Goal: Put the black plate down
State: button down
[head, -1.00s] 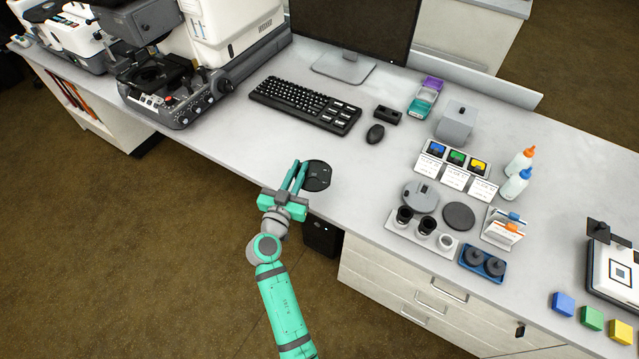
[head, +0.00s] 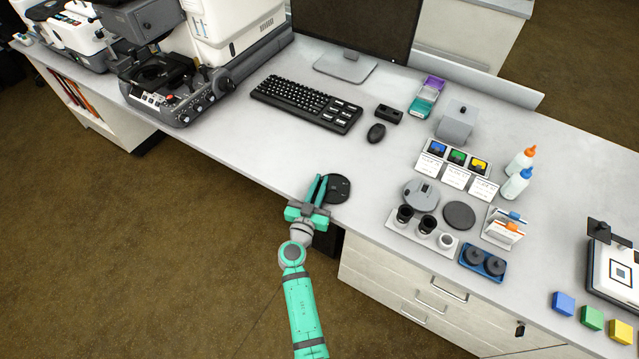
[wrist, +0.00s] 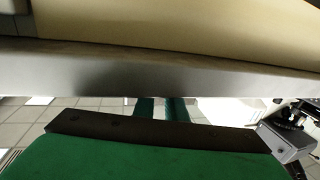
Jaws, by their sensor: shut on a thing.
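The black plate (head: 338,189) is a dark round disc with small marks on it, over the front edge of the pale counter in the head view. My gripper (head: 320,188) is shut on its left side, with the green fingers pointing away from my base. The plate looks flat; I cannot tell whether it touches the counter or hangs just above it. In the wrist view my green fingers (wrist: 160,109) show small below a pale band, and the plate cannot be made out.
The counter (head: 270,145) is clear between the plate and the keyboard (head: 305,104). A mouse (head: 376,133) lies beyond. To the right stand a grey round part (head: 420,195), a separate dark disc (head: 459,215), and a rack with black cups (head: 426,227). The microscope (head: 170,80) is far left.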

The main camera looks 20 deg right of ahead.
jog(key=c, duration=2.2)
grip_release()
jog(key=shift+f, duration=0.15)
jog(key=o, duration=0.4)
jog(key=shift+w, duration=0.1)
jog(key=shift+a, duration=0.1)
